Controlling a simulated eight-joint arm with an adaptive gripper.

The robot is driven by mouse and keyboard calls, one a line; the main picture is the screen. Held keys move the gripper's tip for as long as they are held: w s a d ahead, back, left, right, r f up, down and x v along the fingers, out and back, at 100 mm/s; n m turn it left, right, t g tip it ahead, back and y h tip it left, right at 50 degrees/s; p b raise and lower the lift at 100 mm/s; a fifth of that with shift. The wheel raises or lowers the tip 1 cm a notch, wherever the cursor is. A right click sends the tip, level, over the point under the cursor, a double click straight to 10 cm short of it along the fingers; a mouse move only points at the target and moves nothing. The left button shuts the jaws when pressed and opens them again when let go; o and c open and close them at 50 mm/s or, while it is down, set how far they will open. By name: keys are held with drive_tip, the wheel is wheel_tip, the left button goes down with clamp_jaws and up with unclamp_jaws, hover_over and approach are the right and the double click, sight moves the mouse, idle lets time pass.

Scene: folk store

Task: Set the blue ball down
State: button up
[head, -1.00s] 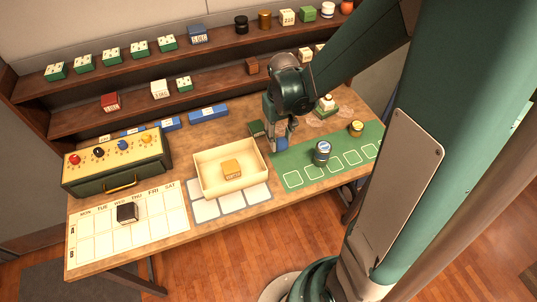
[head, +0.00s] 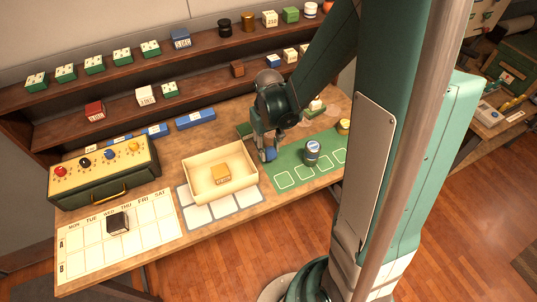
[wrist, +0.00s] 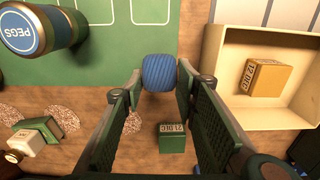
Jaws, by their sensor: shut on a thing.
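The blue ball (wrist: 159,72) looks like a rounded, ribbed blue piece in the wrist view. It sits between the fingertips of my gripper (wrist: 160,78), which is shut on it. In the head view, my gripper (head: 268,148) points down between the cream tray and the green mat, with the ball (head: 270,155) showing blue at its tip. In the wrist view the ball overlaps the near edge of the green mat (wrist: 112,65). I cannot tell whether it touches the surface below.
The cream tray (head: 238,187) holds a yellow block (head: 220,174). A PEGS can (head: 312,151) stands on the mat. A small green block (wrist: 172,138) lies under the fingers. A calendar board (head: 85,250) and a knobbed box (head: 100,180) are at left.

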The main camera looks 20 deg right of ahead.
sight(268, 154)
drive_tip(key=shift+f, duration=1.95)
drive_tip(key=shift+f+b, duration=0.15)
drive_tip(key=shift+b, duration=0.25)
drive_tip(key=o, duration=0.8)
drive_tip(key=shift+r, duration=0.2)
drive_tip(key=shift+r+p, duration=0.85)
drive_tip(key=shift+r, duration=5.1)
drive_tip(key=shift+r, duration=0.15)
